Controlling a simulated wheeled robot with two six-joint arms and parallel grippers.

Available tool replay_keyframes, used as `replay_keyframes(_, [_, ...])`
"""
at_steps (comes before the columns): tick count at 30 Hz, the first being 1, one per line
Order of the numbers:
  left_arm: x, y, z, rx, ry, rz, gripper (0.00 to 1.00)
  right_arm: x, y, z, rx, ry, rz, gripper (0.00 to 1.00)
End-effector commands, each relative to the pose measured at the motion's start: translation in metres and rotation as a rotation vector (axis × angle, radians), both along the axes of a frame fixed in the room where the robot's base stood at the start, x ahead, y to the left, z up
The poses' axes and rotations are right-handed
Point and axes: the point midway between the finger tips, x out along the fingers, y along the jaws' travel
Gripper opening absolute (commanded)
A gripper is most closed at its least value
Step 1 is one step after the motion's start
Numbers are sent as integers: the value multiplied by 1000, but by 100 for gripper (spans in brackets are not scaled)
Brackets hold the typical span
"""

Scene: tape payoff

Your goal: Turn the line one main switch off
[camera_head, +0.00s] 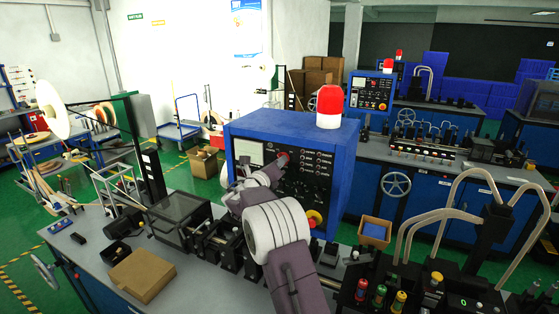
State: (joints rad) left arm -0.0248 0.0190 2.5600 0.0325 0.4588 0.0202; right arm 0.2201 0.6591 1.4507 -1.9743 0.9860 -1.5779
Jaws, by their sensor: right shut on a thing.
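The blue line cabinet (345,165) stands on the bench in the middle, with a black control panel (303,190) facing me. My right arm reaches up from the bottom to this panel. My right gripper (280,162) is at the panel's upper left part, shut on a small red knob (284,157). The gripper hides most of the knob, and I cannot read its position or label. A red and yellow knob (314,218) sits at the panel's lower right, beside my forearm and apart from the gripper. My left gripper is out of view.
A red beacon (329,107) tops the cabinet. A cardboard box (141,274) and a clear-lidded unit (180,218) are on the bench at left. Curved pale tubes (440,222) and coloured buttons (380,293) stand at right. A second blue cabinet (359,92) is behind.

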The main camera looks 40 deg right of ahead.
Motion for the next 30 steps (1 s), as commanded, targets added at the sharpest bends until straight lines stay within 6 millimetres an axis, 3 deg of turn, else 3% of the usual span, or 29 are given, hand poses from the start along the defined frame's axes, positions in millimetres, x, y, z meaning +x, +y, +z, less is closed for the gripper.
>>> replay_keyframes(1, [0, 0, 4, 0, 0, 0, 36, 0, 0, 10, -21, 10, 1, 0])
replay_keyframes(26, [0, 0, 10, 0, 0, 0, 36, 0, 0, 8, -73, 108, 1, 0])
replay_keyframes(27, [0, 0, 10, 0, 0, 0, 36, 1, 0, 8, -72, 108, 1, 21])
replay_keyframes(28, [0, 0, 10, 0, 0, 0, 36, 1, 0, 7, -71, 108, 1, 30])
replay_keyframes(30, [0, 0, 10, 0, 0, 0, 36, 0, 0, 6, -69, 111, 1, 32])
